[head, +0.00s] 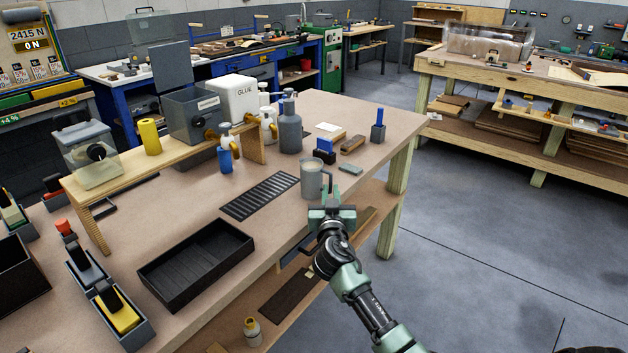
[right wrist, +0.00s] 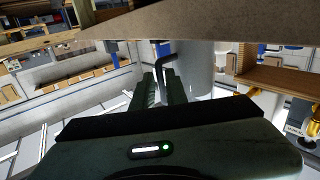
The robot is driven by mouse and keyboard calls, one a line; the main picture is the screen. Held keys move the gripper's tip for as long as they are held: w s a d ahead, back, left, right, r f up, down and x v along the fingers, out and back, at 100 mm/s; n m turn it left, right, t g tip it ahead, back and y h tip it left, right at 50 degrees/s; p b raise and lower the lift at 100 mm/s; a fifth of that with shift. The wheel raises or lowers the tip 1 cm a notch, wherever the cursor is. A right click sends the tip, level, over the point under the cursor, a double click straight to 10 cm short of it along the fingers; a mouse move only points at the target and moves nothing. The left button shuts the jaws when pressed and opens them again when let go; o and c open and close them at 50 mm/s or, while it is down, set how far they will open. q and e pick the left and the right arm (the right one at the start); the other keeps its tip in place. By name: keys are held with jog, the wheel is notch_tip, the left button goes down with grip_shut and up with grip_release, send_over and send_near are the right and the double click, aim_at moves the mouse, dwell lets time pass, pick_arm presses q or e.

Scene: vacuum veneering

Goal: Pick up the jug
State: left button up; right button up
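The jug (head: 311,181) is a grey, translucent cup-like vessel with a dark handle on its right side. It stands upright on the workbench (head: 195,205) near the edge closest to me. My right gripper (head: 331,200) is at the bench edge, just in front of the jug's handle. In the right wrist view, the jug (right wrist: 197,68) shows beyond the fingers, with its handle near the fingertips. The right gripper's fingers (right wrist: 162,82) are apart, with a gap between them; I cannot tell whether they touch the handle. My left gripper is in neither view.
A black slotted grate (head: 260,196) and a black tray (head: 196,265) lie left of the jug. Open floor (head: 480,240) is to the right.

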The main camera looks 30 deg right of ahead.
aim_at(331, 188)
jog(key=shift+x, duration=1.55)
jog(key=shift+a, duration=0.1)
grip_shut()
jog(key=shift+r, duration=0.1)
